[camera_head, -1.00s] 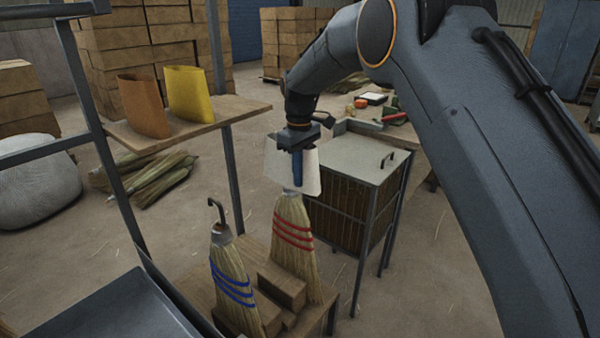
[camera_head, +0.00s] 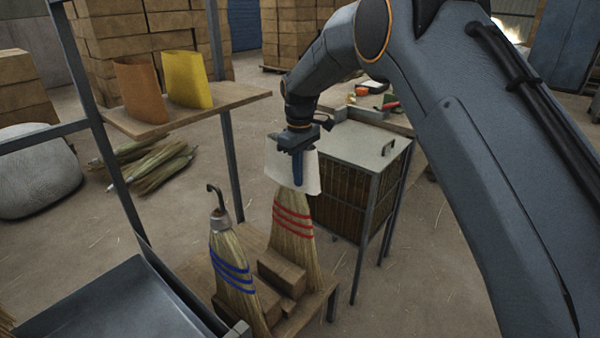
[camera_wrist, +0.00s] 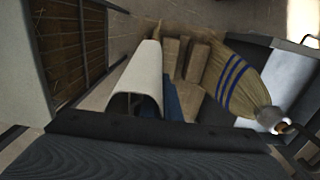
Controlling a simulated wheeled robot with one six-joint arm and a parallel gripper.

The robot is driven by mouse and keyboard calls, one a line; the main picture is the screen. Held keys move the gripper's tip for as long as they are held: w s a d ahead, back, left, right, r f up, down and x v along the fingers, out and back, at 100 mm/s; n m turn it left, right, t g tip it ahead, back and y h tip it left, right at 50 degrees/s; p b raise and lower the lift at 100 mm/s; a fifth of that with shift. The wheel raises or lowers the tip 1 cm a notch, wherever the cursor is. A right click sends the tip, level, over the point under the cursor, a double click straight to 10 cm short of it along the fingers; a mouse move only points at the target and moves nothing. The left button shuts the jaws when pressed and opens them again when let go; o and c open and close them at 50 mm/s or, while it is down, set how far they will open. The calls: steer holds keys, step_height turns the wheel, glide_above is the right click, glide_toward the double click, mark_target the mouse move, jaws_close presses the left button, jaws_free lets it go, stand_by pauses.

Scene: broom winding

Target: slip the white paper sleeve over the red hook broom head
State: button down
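The white paper sleeve (camera_head: 312,177) is around the upper part of the red-striped broom (camera_head: 291,235), above its red bands. The broom's hook and neck are hidden. My gripper (camera_head: 297,165) is at the sleeve's top edge, with one blue finger down its near face; it appears shut on the sleeve's wall, the other finger hidden. In the wrist view the sleeve (camera_wrist: 143,75) shows its open, dark mouth, with a blue finger (camera_wrist: 173,103) beside it. The blue-striped broom (camera_head: 233,275) stands bare at the left, its hook showing.
Wooden blocks (camera_head: 282,275) lie between the brooms on a low stand. An orange sleeve (camera_head: 140,90) and a yellow sleeve (camera_head: 187,80) stand on a shelf (camera_head: 225,103) at left. A metal-topped cage (camera_head: 360,150) is close behind the sleeve at right.

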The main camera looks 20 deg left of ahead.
mark_target(300, 196)
steer(key=shift+f, duration=0.75)
steer(key=shift+f+b, duration=1.1)
steer(key=shift+f, duration=2.1)
steer(key=shift+r+p, duration=6.05)
steer(key=shift+r, duration=6.6)
